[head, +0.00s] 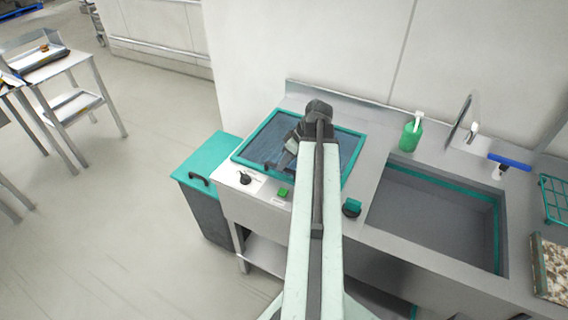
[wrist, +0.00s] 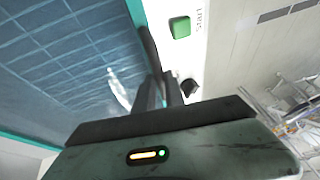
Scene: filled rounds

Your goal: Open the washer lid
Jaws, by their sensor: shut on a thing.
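The washer lid (head: 260,138) is a dark blue see-through pane in a teal frame, lying about flat in the steel counter. In the wrist view the lid (wrist: 60,60) fills the left side, with grid lines showing through. A dark bar handle (head: 271,166) runs along its front edge; it also shows in the wrist view (wrist: 149,48). My gripper (wrist: 168,92) is shut on the handle, near the front edge of the lid. In the head view my arm hides part of the lid, and the fingertips are hard to make out.
A front panel has a black knob (head: 245,178) and a green button (head: 283,191). A sink basin (head: 432,215) lies to the right, with a green soap bottle (head: 411,134) behind. A teal-topped bin (head: 205,160) stands at left. Open floor (head: 110,220) lies further left.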

